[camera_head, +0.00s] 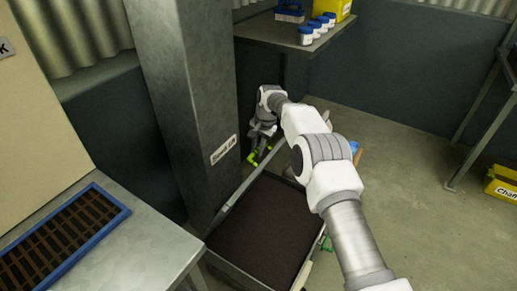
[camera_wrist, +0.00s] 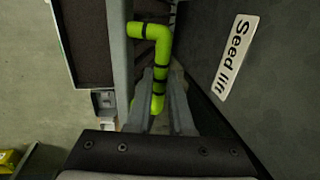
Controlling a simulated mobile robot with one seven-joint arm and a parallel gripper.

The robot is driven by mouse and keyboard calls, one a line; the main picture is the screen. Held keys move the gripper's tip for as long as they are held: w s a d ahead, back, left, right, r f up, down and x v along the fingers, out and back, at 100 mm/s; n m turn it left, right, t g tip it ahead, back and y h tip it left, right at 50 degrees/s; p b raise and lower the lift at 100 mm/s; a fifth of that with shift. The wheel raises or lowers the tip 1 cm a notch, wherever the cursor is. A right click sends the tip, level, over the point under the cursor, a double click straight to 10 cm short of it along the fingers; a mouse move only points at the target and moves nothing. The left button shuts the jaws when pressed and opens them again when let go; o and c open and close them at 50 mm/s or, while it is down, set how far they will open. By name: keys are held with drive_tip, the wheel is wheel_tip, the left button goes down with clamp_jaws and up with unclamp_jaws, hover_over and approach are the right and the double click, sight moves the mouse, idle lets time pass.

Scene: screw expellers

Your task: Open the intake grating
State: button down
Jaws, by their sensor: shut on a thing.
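A lime-green bent handle with black bands (camera_wrist: 162,48) runs up between my two fingers in the wrist view. It also shows in the head view (camera_head: 254,157), beside the dark column. My gripper (camera_head: 262,136) is shut on this handle; its fingertips show in the wrist view (camera_wrist: 161,76). A long grey bar or panel edge (camera_head: 232,199) runs along the column side of the intake bin (camera_head: 226,267), which holds dark brown material. I cannot tell whether this edge is the grating. Narrow slats show faintly behind the handle in the wrist view.
The column labelled "Seed lift" (camera_head: 180,110) stands close to my gripper. A metal table (camera_head: 150,236) with a blue-rimmed tray (camera_head: 125,210) is at the left. Open floor (camera_head: 420,215) lies to the right.

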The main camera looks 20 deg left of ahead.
drive_tip(key=shift+s+a+f, duration=0.25)
drive_tip(key=shift+s+f, duration=0.15)
drive_tip(key=shift+s, duration=0.1)
drive_tip(key=c, duration=1)
unclamp_jaws()
drive_tip(key=shift+o, duration=0.9)
drive_tip(key=shift+w, duration=0.1)
drive_tip(key=shift+w+r, duration=0.15)
drive_tip(key=shift+r, duration=0.05)
drive_tip(key=shift+d, duration=0.1)
drive_tip(key=d+r+p, duration=0.3)
drive_tip(key=r+p, duration=0.1)
drive_tip(key=r, duration=1.3)
drive_tip(key=shift+s+d, duration=0.15)
drive_tip(key=shift+s, duration=0.15)
